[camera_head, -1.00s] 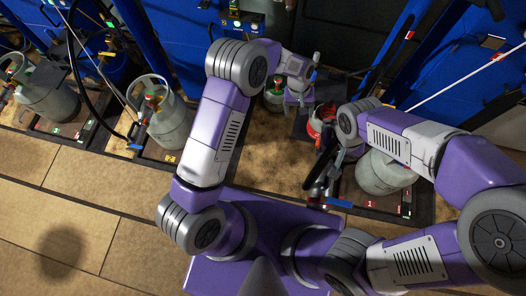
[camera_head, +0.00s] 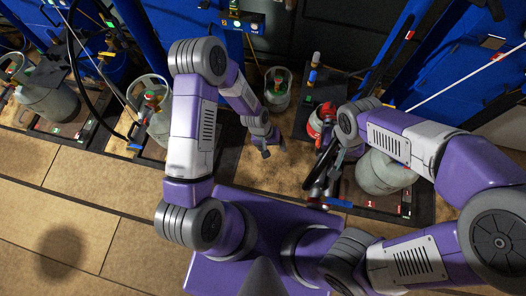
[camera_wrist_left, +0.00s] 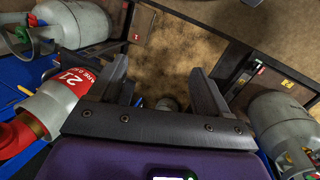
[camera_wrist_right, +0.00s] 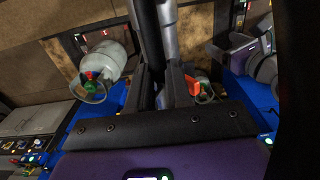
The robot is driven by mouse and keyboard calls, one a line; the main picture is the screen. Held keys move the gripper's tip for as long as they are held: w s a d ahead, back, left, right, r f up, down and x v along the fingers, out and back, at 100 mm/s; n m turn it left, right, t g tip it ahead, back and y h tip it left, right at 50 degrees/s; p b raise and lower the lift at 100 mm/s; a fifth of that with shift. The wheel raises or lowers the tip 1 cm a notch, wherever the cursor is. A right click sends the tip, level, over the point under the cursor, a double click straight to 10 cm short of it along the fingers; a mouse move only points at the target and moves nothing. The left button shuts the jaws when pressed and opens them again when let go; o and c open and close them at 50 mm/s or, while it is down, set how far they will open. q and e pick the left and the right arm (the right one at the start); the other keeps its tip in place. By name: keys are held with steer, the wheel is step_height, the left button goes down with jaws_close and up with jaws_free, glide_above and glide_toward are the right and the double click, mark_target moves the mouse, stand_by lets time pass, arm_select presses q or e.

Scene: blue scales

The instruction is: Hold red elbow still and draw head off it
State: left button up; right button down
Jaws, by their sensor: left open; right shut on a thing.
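A red part with a pale patch (camera_head: 318,122), seemingly the red elbow, shows beside my right forearm in the head view. In the left wrist view a red and grey piece marked 21 (camera_wrist_left: 58,96) lies left of my jaws. My left gripper (camera_head: 268,147) is open and empty, left of and apart from the red part; its spread fingers show in the left wrist view (camera_wrist_left: 160,85). My right gripper (camera_wrist_right: 163,88) is shut on a grey and black tube (camera_wrist_right: 168,32). An orange-red bit (camera_wrist_right: 193,85) shows beside its right finger. I cannot tell which piece is the head.
A grey gas cylinder (camera_head: 385,175) stands right of my right gripper. A small cylinder (camera_head: 277,92) stands behind my left gripper, others (camera_head: 170,125) at left. A grey, blue and orange upright piece (camera_head: 314,72) stands at the back. The brown floor by my left gripper is clear.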

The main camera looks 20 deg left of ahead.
arm_select(q)
steer(key=s+a, duration=0.2)
steer(key=s, duration=0.4)
steer(key=shift+s+f+t, duration=0.25)
steer(key=shift+f+t, duration=0.05)
steer(key=shift+f, duration=0.05)
